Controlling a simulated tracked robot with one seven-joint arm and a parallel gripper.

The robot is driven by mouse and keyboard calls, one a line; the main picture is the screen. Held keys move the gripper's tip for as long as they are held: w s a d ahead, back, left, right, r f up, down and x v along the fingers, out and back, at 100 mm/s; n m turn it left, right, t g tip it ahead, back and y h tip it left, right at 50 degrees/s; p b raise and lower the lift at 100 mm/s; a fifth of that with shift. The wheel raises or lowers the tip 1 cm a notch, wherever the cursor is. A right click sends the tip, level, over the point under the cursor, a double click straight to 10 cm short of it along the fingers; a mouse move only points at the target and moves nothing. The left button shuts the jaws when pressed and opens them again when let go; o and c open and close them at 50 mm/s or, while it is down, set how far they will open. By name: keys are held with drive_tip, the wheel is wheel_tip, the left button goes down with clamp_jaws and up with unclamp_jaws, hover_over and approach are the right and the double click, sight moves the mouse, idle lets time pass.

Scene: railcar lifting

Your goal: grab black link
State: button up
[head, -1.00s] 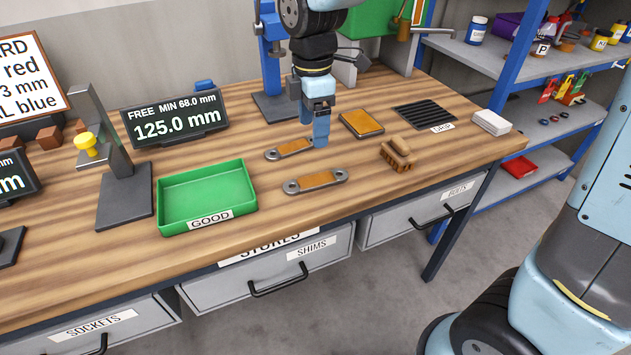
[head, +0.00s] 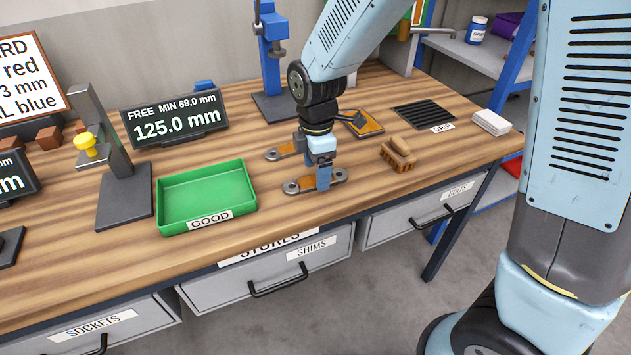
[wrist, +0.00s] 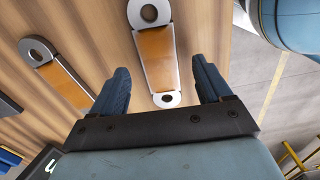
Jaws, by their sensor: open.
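I see no plainly black link. Two flat grey links with ringed ends and orange-brown middles lie on the wooden bench. The near link (head: 300,186) is under my gripper (head: 323,186), whose fingers hide part of it. In the wrist view the near link (wrist: 157,58) lies lengthwise between the two open, empty fingers of my gripper (wrist: 161,68). The far link (head: 283,151) lies behind, partly hidden by my arm in the head view. In the wrist view the far link (wrist: 60,74) is left of the fingers.
A green tray marked GOOD (head: 205,195) stands left of the links. A wooden brush (head: 398,154), an orange-brown pad (head: 369,127) and a black DRIP grate (head: 424,115) are to the right. A gauge display (head: 176,119) stands behind the tray.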

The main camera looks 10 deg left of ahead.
drive_tip(key=shift+f, duration=0.9)
clamp_jaws()
